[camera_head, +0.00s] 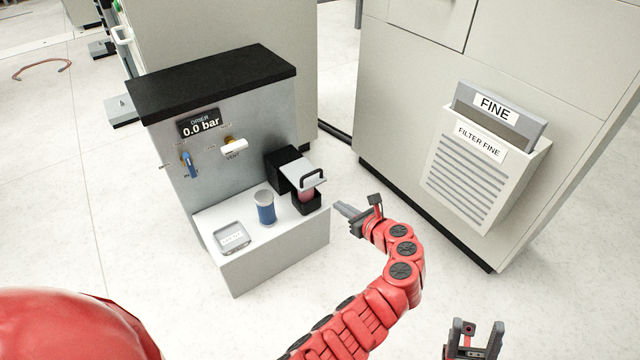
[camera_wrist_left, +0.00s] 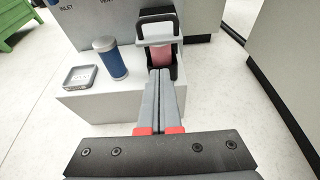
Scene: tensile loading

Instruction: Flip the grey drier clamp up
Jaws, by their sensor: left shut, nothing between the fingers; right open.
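The grey drier clamp (camera_head: 297,172) is a flat plate with a black loop handle. It lies roughly level over a pink cylinder (camera_head: 305,194) seated in a black holder (camera_head: 313,206) on the drier's white ledge. In the left wrist view the clamp (camera_wrist_left: 155,31) is at top centre, just beyond my fingertips. My left gripper (camera_head: 342,208) is shut and empty, just right of the holder and apart from the clamp; its closed fingers (camera_wrist_left: 160,75) overlap part of the holder in the wrist view. My right gripper (camera_head: 473,338) is open and empty at the bottom right.
The drier (camera_head: 225,110) reads 0.0 bar and has a blue inlet valve (camera_head: 188,164) and a white vent handle (camera_head: 234,145). A cabinet with a filter box (camera_head: 470,165) stands at right.

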